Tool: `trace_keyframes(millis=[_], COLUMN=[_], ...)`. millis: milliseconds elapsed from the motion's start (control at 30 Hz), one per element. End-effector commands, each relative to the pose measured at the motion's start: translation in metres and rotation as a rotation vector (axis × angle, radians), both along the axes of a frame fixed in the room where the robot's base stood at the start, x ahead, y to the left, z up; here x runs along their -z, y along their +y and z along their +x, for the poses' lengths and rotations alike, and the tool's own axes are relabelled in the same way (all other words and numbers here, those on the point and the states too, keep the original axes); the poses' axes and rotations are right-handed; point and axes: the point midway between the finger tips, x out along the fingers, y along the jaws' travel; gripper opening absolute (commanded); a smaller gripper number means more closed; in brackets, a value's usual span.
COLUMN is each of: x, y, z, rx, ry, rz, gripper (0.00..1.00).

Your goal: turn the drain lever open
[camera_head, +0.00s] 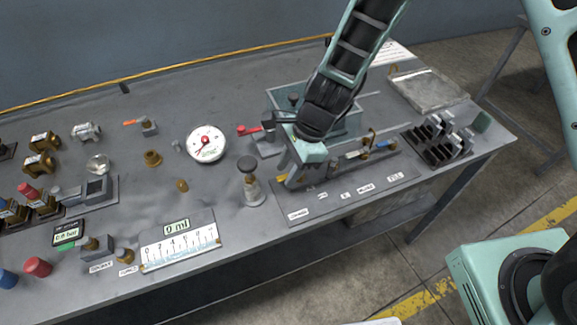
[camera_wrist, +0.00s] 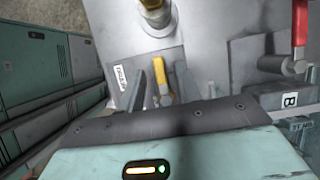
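A yellow lever (camera_wrist: 163,88) shows in the wrist view, lying between the two dark fingers of my gripper (camera_wrist: 170,72). The fingers are apart, with a gap beside the lever, and I see no clear grip. A small white label (camera_wrist: 119,78) is left of it; its word is too blurred to read, so I cannot confirm this is the drain lever. In the head view my gripper (camera_head: 298,175) is low over the left part of the labelled valve panel (camera_head: 338,208), and hides much of what is under it. A blue-handled valve (camera_head: 357,154) stands further right on that panel.
A red-handled valve (camera_head: 249,130) is just left of my gripper, beside a clear-walled tank (camera_head: 346,122). A grey knobbed post (camera_head: 251,190) stands left of the panel. A dial gauge (camera_head: 206,144) is further left. A dark slotted rack (camera_head: 438,150) is at the right.

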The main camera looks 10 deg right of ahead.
Motion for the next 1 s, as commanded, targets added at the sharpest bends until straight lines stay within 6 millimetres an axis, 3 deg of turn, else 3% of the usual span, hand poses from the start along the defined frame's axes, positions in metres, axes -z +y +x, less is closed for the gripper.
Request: trace_keyframes(millis=[167,267,300,667,1000], x=[-0.0003,-0.0004,-0.0004,-0.0017,-0.0035], y=[0.0001,0.0001,0.0001,-0.0002,-0.0024], z=[0.0001,0.0001,0.0001,-0.0009,-0.0063], rx=[0.000,0.000,0.000,-0.034,-0.246], ry=[0.000,0.000,0.000,0.000,0.000], rz=[0.000,0.000,0.000,0.001,0.001], gripper=[0.31,0.04,0.00,0.00,0.00])
